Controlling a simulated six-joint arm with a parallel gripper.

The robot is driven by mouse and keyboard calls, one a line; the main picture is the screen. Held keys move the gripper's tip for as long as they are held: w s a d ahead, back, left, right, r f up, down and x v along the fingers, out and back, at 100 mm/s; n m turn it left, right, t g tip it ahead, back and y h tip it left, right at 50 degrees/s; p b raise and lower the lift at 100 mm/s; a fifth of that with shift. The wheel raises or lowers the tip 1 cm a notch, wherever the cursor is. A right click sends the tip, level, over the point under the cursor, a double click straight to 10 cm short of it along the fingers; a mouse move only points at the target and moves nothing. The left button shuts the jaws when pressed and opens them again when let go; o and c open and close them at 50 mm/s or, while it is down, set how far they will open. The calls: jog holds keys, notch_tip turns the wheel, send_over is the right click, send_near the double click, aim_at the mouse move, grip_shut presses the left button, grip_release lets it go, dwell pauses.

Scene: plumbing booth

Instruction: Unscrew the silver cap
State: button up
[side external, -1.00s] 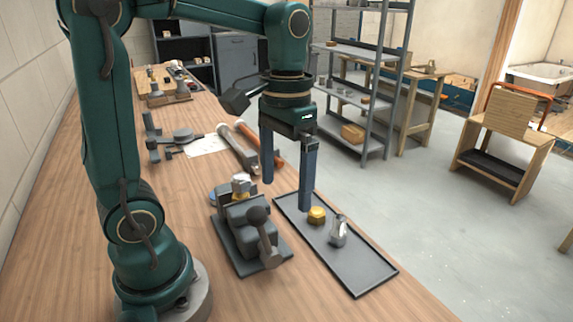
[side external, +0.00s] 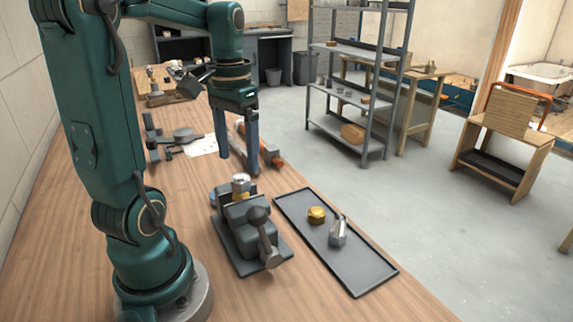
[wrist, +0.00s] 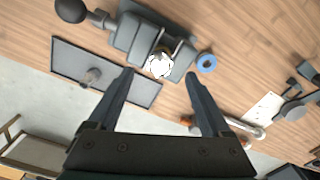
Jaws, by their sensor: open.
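The silver cap (side external: 240,179) sits at the top of the grey vise (side external: 238,222), and it also shows between the vise jaws in the wrist view (wrist: 159,65). My gripper (side external: 238,164) is open and points down, with its fingertips above and behind the cap in the side view. In the wrist view my gripper (wrist: 159,74) has a wide gap between its fingers, and the cap lies beyond the tips, near the middle of that gap. Nothing is held. What the cap is screwed onto is mostly hidden by the vise.
A dark tray (side external: 362,272) beside the vise holds a brass nut (side external: 316,214) and a silver fitting (side external: 338,232). A blue ring (wrist: 206,62) lies beside the vise. Wrenches (wrist: 245,126) lie farther along the bench.

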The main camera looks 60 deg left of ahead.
aim_at(240, 176)
jog(key=shift+f, duration=1.95)
jog(key=shift+c, duration=0.3)
